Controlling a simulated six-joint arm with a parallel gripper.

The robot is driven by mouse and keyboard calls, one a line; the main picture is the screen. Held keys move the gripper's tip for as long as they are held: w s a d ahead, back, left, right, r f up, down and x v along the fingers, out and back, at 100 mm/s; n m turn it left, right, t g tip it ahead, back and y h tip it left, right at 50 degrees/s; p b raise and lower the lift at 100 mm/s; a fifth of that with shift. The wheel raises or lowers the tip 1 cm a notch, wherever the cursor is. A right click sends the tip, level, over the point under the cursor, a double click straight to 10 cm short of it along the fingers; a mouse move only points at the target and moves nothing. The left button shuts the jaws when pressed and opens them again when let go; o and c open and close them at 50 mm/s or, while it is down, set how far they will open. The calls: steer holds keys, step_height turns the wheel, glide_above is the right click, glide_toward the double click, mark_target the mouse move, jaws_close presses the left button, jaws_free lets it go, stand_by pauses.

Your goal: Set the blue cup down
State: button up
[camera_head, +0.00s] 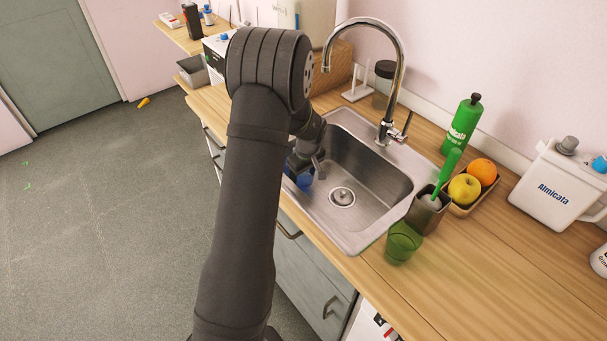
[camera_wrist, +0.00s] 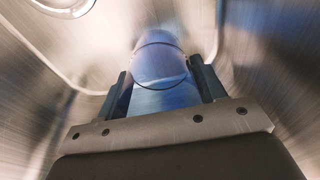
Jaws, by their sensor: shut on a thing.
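The blue cup (camera_head: 304,180) is at the left side of the metal sink (camera_head: 372,216), mostly hidden behind my arm in the head view. In the wrist view the blue cup (camera_wrist: 160,75) is between the two dark fingers of my gripper (camera_wrist: 164,85), which is shut on it. In the head view my gripper (camera_head: 306,164) is over the left part of the basin. Brushed metal surrounds the cup in the wrist view. I cannot tell whether the cup touches the sink floor.
A tall faucet (camera_head: 396,75) stands behind the sink. A green glass (camera_head: 403,243), a brush holder (camera_head: 428,212) and a fruit tray (camera_head: 462,209) stand right of the sink. A green bottle (camera_head: 462,124) and a white jug (camera_head: 556,188) are farther back. The front right counter is clear.

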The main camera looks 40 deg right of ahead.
steer(key=o, duration=1)
steer(key=shift+f, duration=0.1)
steer(key=r, duration=0.4)
steer(key=s+r, duration=0.1)
steer(key=r, duration=0.7)
steer(key=shift+s+r, duration=0.1)
steer(key=shift+s, duration=0.3)
steer(key=f, duration=0.4)
steer(key=w+f, duration=0.1)
steer(key=f, duration=0.7)
steer(key=shift+w+f, duration=0.35)
steer(key=shift+w, duration=0.05)
step_height(320, 180, up, 3)
steer(key=shift+r, duration=0.75)
